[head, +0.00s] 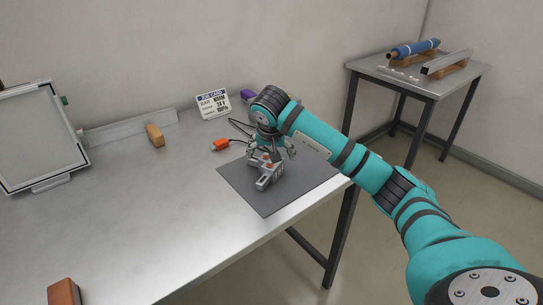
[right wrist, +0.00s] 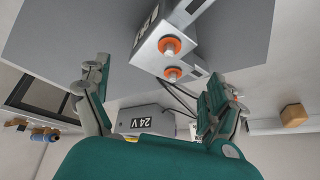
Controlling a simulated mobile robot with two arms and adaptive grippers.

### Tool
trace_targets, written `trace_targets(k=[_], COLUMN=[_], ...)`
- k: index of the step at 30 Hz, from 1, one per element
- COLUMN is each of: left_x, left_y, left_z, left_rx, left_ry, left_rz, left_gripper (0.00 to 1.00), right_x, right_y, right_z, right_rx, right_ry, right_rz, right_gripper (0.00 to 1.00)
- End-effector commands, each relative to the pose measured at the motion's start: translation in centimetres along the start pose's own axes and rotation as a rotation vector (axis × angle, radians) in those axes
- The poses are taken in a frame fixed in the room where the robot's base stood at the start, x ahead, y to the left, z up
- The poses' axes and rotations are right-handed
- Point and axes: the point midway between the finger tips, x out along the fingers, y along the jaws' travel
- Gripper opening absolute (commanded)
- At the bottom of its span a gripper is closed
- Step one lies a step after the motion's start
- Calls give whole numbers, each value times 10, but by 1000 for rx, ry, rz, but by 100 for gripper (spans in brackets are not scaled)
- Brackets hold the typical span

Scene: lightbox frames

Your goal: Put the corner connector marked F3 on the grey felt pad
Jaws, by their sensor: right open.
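The corner connector (head: 265,181) is a grey metal bracket with orange round parts, resting on the grey felt pad (head: 308,183). In the right wrist view the connector (right wrist: 150,52) shows two orange caps and a dark label, too small and turned to read surely. The pad (right wrist: 65,35) spreads around it. My right gripper (head: 270,150) is right above the connector. In its wrist view the right gripper (right wrist: 159,72) is open, its fingers apart to either side, with the connector ahead of and between the tips, not clasped. My left gripper is not in view.
A job card (head: 213,104), a wooden block (head: 155,135), an orange plug (head: 221,144) and a purple item (head: 248,95) are near the back. A framed panel (head: 40,135) stands left; a brown block (head: 64,293) lies front left. The table's middle (head: 130,215) is clear.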

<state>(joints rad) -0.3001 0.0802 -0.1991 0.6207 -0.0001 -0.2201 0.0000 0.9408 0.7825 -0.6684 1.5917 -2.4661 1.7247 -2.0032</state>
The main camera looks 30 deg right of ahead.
Motion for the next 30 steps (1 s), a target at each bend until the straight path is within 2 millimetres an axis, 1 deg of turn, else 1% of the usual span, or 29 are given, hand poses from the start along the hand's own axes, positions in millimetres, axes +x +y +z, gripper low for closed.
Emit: trace_targets(k=[1,6,9,13,15,19,27,30], left_x=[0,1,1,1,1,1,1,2], left_y=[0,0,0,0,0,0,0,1], left_z=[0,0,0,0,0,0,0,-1], left_rx=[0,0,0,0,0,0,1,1], left_ry=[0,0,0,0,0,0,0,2], left_rz=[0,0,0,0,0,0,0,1], left_gripper=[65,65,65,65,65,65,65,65], right_x=[-12,-50,-69,-88,-94,-99,-99,-98], right_y=[0,0,0,-1,0,0,0,-3], right_z=[-2,-2,-1,-1,0,0,0,3], right_rx=[-2,-1,-2,0,-1,-1,-1,-1], right_ry=[6,6,5,3,2,1,0,-6], right_rz=[-2,-3,-1,-2,0,0,0,-9], right_gripper=[93,93,93,93,93,93,93,93])
